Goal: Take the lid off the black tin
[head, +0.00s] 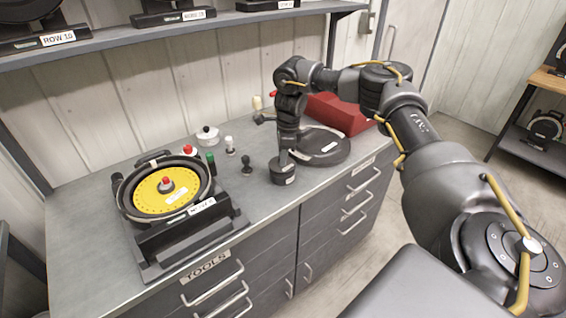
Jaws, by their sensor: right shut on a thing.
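The black tin (283,172) is a small dark cylinder with a white label, standing upright on the grey worktop near its front edge. My right gripper (284,155) points straight down at the top of the tin and is shut on the lid there. The fingertips and the lid are dark and small, so the seam between lid and tin cannot be made out. No gap shows between them. My left gripper is not in view.
A seed meter with a yellow disc (163,190) stands at the left. A black round housing (321,147) and a red box (340,114) are behind right. The front worktop between meter and tin is clear.

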